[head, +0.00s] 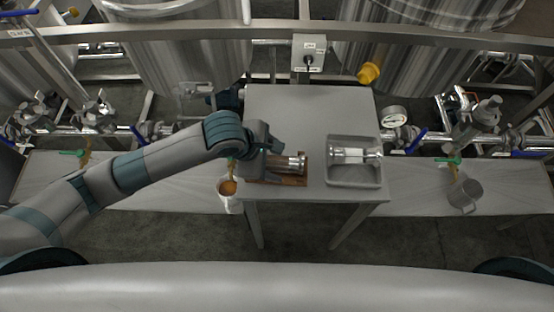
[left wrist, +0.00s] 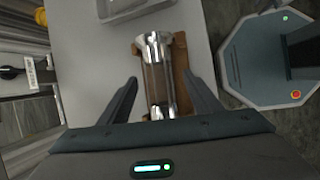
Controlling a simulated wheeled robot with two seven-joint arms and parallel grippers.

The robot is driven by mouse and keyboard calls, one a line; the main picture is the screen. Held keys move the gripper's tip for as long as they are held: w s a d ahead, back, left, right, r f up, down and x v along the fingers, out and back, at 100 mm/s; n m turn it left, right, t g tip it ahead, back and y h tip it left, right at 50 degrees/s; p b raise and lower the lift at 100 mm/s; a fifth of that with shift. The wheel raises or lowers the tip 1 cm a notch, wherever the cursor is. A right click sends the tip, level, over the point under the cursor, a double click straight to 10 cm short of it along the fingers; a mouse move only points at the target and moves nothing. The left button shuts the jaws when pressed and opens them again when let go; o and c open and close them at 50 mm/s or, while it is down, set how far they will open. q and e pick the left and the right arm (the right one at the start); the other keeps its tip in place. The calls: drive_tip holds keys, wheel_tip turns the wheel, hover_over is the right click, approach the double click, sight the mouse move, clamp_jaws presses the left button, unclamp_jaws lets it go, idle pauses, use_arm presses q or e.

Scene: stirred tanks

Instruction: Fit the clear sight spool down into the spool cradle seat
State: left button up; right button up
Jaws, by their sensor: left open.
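The clear sight spool (head: 291,162), a see-through tube with shiny metal ends, lies along the brown spool cradle (head: 292,181) on the table. In the left wrist view the spool (left wrist: 157,75) shows the brown cradle (left wrist: 182,62) through its tube. My left gripper (head: 272,160) is over the spool's left part. In the left wrist view its open fingers (left wrist: 160,79) stand on either side of the spool, with a gap on each side. The spool's near end is partly hidden by the gripper body. I cannot tell how deep the spool sits. My right gripper is not in view.
A grey tray (head: 354,181) right of the cradle holds another spool (head: 350,156) with a white middle. A white cup (head: 229,204) with amber liquid stands left of the table. The back of the table (head: 310,110) is clear. Pipes and tanks line the back.

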sight(284, 157)
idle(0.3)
use_arm(q)
clamp_jaws()
drive_tip(key=shift+r, duration=0.1)
drive_tip(key=shift+r+b, duration=0.6)
drive_tip(key=shift+r, duration=0.2)
drive_tip(key=shift+w+d+r+b, duration=0.1)
drive_tip(key=shift+d+r+b, duration=0.1)
drive_tip(key=shift+r+b, duration=0.75)
drive_tip(key=w+d+r+b, duration=0.1)
drive_tip(key=d+r+b, duration=0.2)
drive_tip(key=d+r, duration=0.4)
drive_tip(key=shift+w+d+r+b, duration=0.2)
drive_tip(key=shift+w+d+b, duration=0.2)
drive_tip(key=shift+d, duration=1.65)
drive_tip(key=shift+a, duration=0.1)
